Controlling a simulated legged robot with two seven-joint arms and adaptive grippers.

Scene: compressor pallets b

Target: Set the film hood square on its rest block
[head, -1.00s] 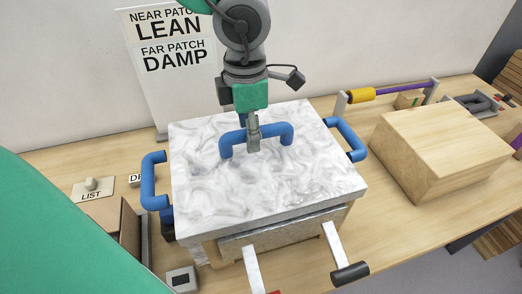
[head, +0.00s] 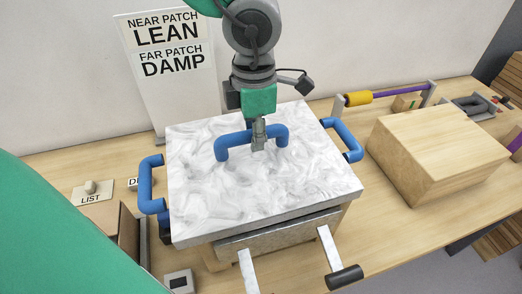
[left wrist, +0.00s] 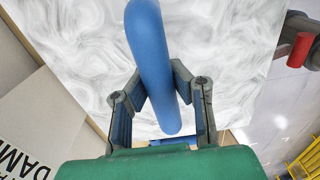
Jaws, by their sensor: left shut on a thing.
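The film hood (head: 305,180) is a white, marbled slab in the middle of the head view. It has a blue top handle (head: 222,148) and blue side handles (head: 146,185). It sits over a pale wooden body with a metal front; whether it touches that body I cannot tell. My left gripper (head: 259,138) is shut on the top handle, right of its middle. In the left wrist view the blue bar (left wrist: 152,60) runs between the fingers. A wooden block (head: 440,130), which may be the rest block, stands bare to the right. My right gripper is not in view.
Two metal arms (head: 329,250) stick out at the front, one with a black grip. A sign board (head: 168,75) stands behind. An open box (head: 128,235) and a LIST plate (head: 93,192) lie left. A purple rod with a yellow sleeve (head: 359,98) is behind the block.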

